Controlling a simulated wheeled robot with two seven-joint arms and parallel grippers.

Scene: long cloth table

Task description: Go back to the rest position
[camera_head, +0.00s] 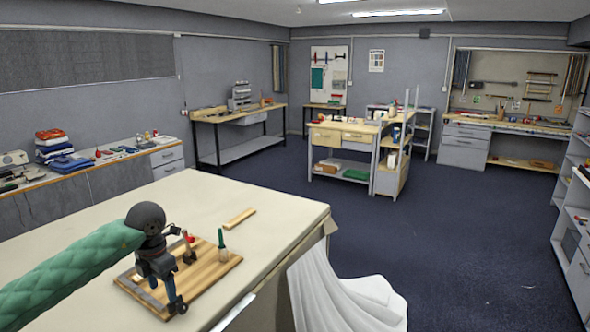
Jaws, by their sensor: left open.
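My left gripper (183,281) is at the end of the green-sleeved arm that comes in from the left. It hangs low over a striped wooden board (214,272) on the near table and hides part of it. Its jaws are open, and I see nothing held between them. I cannot tell whether it touches the board. An upright tool with a green handle (222,238) stands at the board's right back. A small item with a red top (189,238) is just behind the gripper. My right gripper is not in view.
The pale cloth table (280,210) is bare around the board except for a small wooden strip (239,217) behind it. White cloth (345,295) bunches beside the table's right end. Open dark floor (450,245) lies to the right, before workbenches and a shelf (575,210).

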